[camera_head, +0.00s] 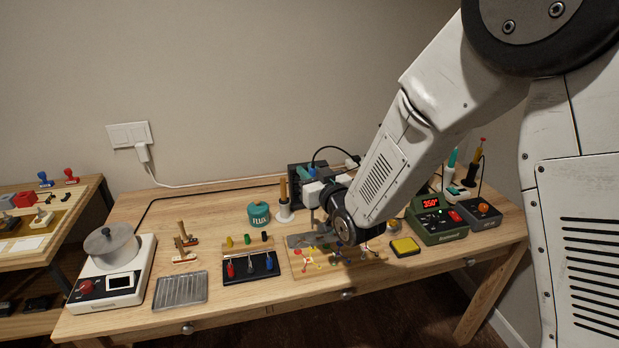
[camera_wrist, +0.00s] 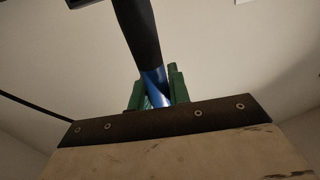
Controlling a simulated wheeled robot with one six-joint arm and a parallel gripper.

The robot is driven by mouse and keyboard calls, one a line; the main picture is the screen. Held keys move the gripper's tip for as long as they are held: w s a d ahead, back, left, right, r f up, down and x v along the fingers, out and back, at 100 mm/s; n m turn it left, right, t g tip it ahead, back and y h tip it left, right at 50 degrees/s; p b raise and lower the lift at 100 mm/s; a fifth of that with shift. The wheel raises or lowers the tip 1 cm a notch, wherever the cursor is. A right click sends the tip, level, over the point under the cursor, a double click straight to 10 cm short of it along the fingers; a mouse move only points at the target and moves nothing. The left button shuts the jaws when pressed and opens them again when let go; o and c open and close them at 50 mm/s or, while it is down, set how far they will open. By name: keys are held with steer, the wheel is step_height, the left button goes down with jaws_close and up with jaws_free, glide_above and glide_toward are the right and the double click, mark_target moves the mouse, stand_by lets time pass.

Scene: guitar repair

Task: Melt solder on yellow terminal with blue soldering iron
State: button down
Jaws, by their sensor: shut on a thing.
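My gripper, its green fingers (camera_wrist: 157,92) in the wrist view, is shut on the blue soldering iron (camera_wrist: 155,78). The iron's black handle (camera_wrist: 138,32) rises toward the top of that view; its tip is hidden. In the head view my wrist hangs over the back of a wooden board (camera_head: 298,269) and hides the fingers and the iron. The board carries small coloured terminals and wires. A small yellow part (camera_head: 311,249) shows near its left side, but I cannot tell for sure that it is the yellow terminal. I cannot see whether the iron touches anything.
A yellow sponge (camera_head: 405,246) and a station reading 350° (camera_head: 440,222) stand to the right. A black tray (camera_head: 250,268) with coloured tools, a ribbed metal tray (camera_head: 181,290) and a teal tin (camera_head: 258,214) lie left. The table's front edge (camera_head: 230,326) is clear.

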steer(key=shift+d, duration=0.1)
steer(key=d+r, duration=0.2)
steer(key=d, duration=0.6)
stand_by(0.4)
stand_by(0.9)
